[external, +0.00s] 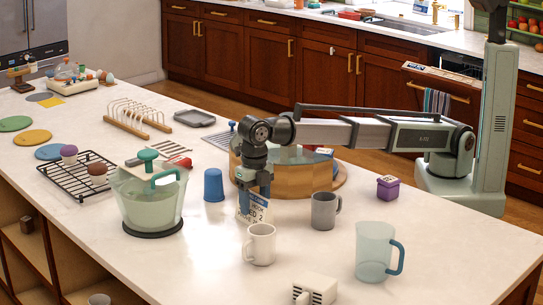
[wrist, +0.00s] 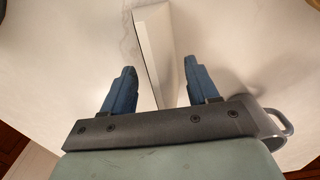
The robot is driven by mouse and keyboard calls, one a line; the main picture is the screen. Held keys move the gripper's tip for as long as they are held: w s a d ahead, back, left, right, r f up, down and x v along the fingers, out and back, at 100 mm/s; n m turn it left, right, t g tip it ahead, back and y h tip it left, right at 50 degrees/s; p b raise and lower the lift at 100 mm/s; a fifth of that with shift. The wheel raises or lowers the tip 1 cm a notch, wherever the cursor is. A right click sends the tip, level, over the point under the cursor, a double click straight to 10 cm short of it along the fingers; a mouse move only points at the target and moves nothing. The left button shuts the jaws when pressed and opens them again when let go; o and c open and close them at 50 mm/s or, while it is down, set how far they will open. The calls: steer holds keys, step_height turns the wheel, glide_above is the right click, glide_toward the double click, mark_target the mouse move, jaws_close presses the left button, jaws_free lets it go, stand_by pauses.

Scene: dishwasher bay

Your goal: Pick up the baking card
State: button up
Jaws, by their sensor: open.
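A small upright white card with blue print (external: 258,209) stands on the white counter, beside the wooden tub. Its print is partly readable as "ED 2"; I cannot confirm from the print that it is the baking card. My gripper (external: 254,203) points down right at this card, with an arm link above it. In the wrist view the pale card (wrist: 158,50) stands between the two blue fingers of my gripper (wrist: 160,68). The fingers are apart, with a visible gap on each side of the card. Its lower part is hidden behind the gripper's body.
A white mug (external: 261,245) stands just in front of the card, a grey mug (external: 325,211) to its right and a blue cup (external: 213,186) to its left. The wooden tub (external: 292,182) is close behind. A clear jug (external: 374,252) stands at the front right.

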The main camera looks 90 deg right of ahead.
jaws_close()
stand_by(0.4)
